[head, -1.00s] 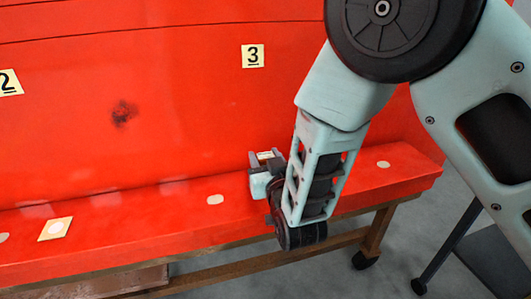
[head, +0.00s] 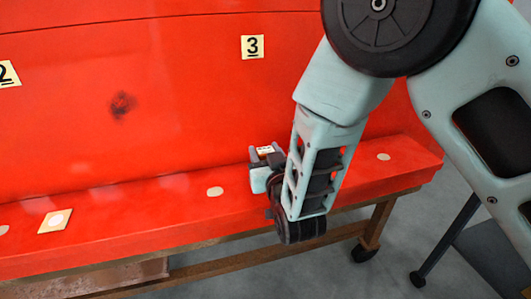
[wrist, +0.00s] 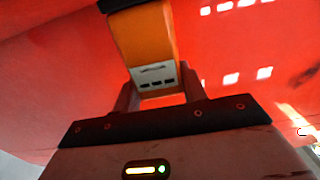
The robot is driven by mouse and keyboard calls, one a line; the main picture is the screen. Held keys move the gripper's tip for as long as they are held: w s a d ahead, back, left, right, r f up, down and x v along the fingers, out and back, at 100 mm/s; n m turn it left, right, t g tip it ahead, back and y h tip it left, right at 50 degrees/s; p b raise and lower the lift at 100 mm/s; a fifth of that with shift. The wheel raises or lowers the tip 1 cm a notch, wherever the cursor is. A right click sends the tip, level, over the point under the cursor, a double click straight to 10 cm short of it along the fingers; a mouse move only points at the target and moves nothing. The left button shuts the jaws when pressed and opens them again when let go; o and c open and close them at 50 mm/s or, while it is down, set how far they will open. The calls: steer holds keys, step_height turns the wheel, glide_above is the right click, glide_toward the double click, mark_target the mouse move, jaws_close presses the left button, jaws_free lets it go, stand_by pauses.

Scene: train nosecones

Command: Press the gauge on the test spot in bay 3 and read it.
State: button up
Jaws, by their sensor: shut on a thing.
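The orange gauge (wrist: 143,35) is between the fingers of my gripper (wrist: 158,88) in the wrist view. Its pale end panel with dark slots faces the camera, and its dark far end is cut off by the frame's top. In the head view my gripper (head: 264,156) is shut on it just above the red ledge, below and right of the yellow 3 label (head: 252,47). Only a small pale part of the gauge (head: 265,150) shows there. Pale round spots lie on the ledge, one left of my gripper (head: 215,191) and one right (head: 384,156). Contact with the red surface cannot be told.
The red nosecone wall (head: 180,70) rises behind the ledge (head: 130,220), with a dark smudge (head: 122,105) on it. A 2 label (head: 8,74) is at left. A pale card with a round spot (head: 56,220) lies on the ledge. A wheeled wooden stand (head: 225,264) is below.

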steer(key=shift+s+f+b, duration=0.1)
steer(key=shift+f+b, duration=0.45)
steer(key=shift+b, duration=0.1)
stand_by(1.7)
steer(key=shift+r, duration=0.15)
steer(key=shift+r+p, duration=1.8)
steer(key=shift+r, duration=1.8)
